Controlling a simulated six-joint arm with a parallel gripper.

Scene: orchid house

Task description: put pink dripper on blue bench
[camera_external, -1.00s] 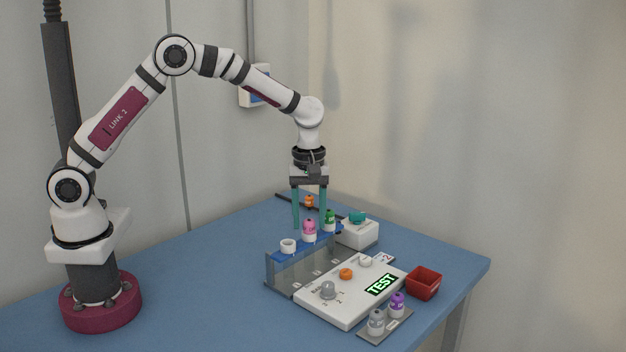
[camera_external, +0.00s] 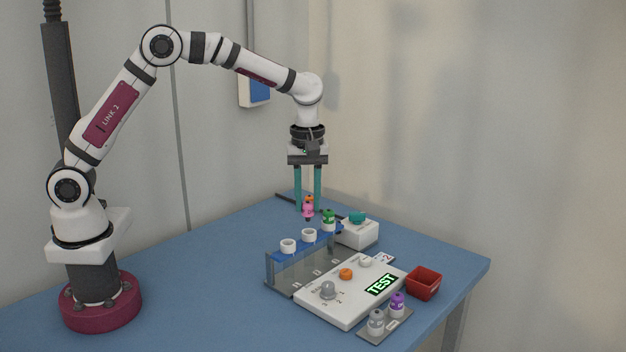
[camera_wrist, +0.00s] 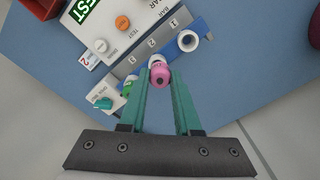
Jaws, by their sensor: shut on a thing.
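The pink dripper (camera_external: 308,210) is between the fingertips of my gripper (camera_external: 308,207), which is shut on it. It hangs upright just above the rack (camera_external: 278,275). In the wrist view the pink dripper (camera_wrist: 160,75) shows at the fingertips of my gripper (camera_wrist: 162,83). The white ring (camera_external: 309,236) below it in the rack is empty. The blue bench (camera_external: 190,275) has a wide bare top left of the rack; it also shows in the wrist view (camera_wrist: 250,70).
A white TEST panel (camera_external: 345,305), a red bin (camera_external: 424,283), grey (camera_external: 376,322) and purple (camera_external: 397,304) drippers and a teal-knobbed white box (camera_external: 358,235) stand to the right.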

